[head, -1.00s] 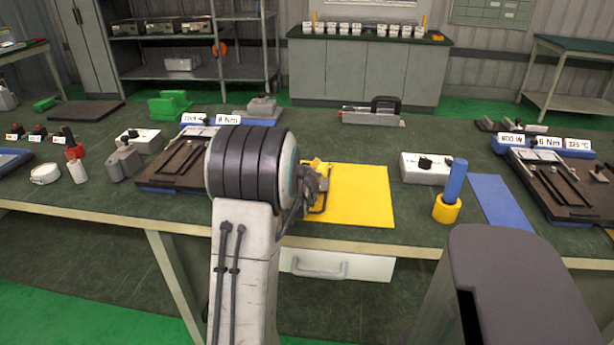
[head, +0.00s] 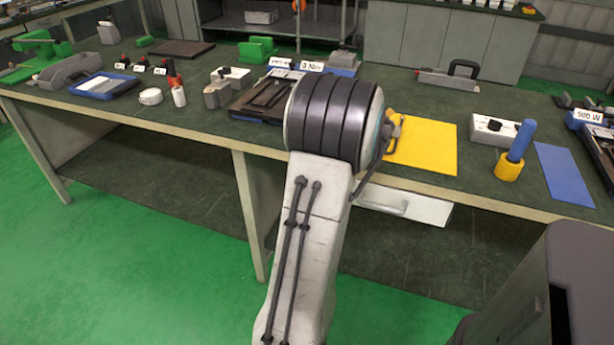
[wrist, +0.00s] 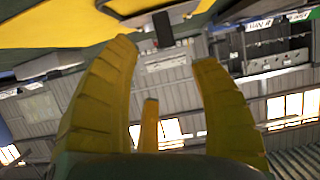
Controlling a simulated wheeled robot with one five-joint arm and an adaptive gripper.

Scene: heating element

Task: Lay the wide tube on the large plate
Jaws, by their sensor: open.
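My gripper (wrist: 163,52) has its yellow fingers spread with nothing between them in the wrist view. In the head view it is mostly hidden behind my arm, near the left edge of the yellow mat (head: 430,145). A dark plate with thin rods on it (head: 253,100) lies left of my arm, partly hidden by it. A second dark plate (head: 605,150) is cut off at the right edge. A flat dark plate (head: 180,50) lies bare at the back left. I cannot tell which piece is the wide tube or which plate is the large one.
A black-handled tool (head: 450,76) lies farther back. A white drawer (head: 405,204) sits under the bench edge.

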